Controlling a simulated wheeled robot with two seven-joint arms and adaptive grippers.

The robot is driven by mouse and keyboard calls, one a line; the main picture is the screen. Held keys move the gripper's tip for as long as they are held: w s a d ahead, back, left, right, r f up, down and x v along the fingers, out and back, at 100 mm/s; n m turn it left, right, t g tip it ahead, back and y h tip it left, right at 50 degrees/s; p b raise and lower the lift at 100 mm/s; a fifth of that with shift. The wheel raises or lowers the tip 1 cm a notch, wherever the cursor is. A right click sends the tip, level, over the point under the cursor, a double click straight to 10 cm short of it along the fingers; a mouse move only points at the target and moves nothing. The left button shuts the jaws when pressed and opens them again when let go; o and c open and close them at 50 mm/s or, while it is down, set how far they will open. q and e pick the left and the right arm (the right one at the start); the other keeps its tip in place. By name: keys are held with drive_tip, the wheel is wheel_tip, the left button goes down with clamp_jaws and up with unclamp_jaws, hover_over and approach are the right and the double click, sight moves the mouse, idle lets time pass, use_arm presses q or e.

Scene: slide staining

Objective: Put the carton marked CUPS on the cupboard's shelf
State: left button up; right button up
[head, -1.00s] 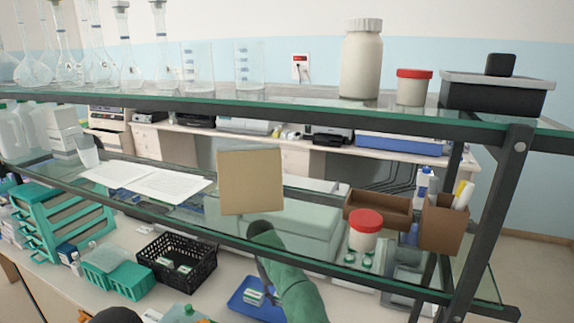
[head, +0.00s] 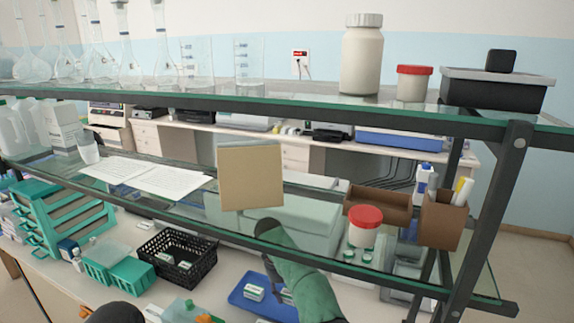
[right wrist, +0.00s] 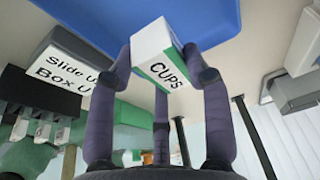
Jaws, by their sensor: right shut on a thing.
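The carton marked CUPS (right wrist: 158,58), white with a green band, is between the fingers of my right gripper (right wrist: 165,65) in the right wrist view. The gripper is shut on it, and the blue tray (right wrist: 205,15) is close by. In the head view my right gripper (head: 273,275) points down at the blue tray (head: 236,303), partly hidden by my green forearm. A small white and green carton (head: 254,292) shows in that tray; I cannot tell if it is the held one. I cannot make out a cupboard.
A glass shelf rack (head: 145,205) spans the view above the bench, close to my right arm. A black basket (head: 178,262) and teal racks (head: 133,275) stand left of the tray. A tan board (head: 250,178) and a red-lidded jar (head: 365,228) are further up.

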drive_tip(key=shift+s+d+f+b, duration=0.15)
drive_tip(key=shift+d+f+b, duration=0.15)
drive_tip(key=shift+d+b, duration=0.3)
drive_tip(key=shift+s+d+b, duration=0.2)
drive_tip(key=shift+d+b, duration=0.35)
drive_tip(key=shift+s+d+b, duration=0.2)
drive_tip(key=shift+d+b, duration=0.3)
drive_tip(key=shift+b, duration=0.05)
drive_tip(key=s+d+b, duration=0.1)
drive_tip(key=d+b, duration=0.1)
drive_tip(key=d, duration=0.2)
drive_tip(key=s+d+b, duration=0.2)
drive_tip(key=d, duration=0.2)
drive_tip(key=s+d+b, duration=0.1)
drive_tip(key=d+b, duration=0.1)
drive_tip(key=d, duration=0.2)
drive_tip(key=shift+s+d+r, duration=0.1)
drive_tip(key=shift+s, duration=0.15)
drive_tip(key=a, duration=0.1)
drive_tip(key=w+a+p, duration=0.1)
drive_tip(key=a, duration=0.2)
drive_tip(key=shift+w+a+r, duration=0.15)
drive_tip(key=shift+w, duration=0.15)
drive_tip(key=shift+w+a+p, duration=0.15)
drive_tip(key=shift+a+p, duration=0.15)
drive_tip(key=shift+a, duration=0.1)
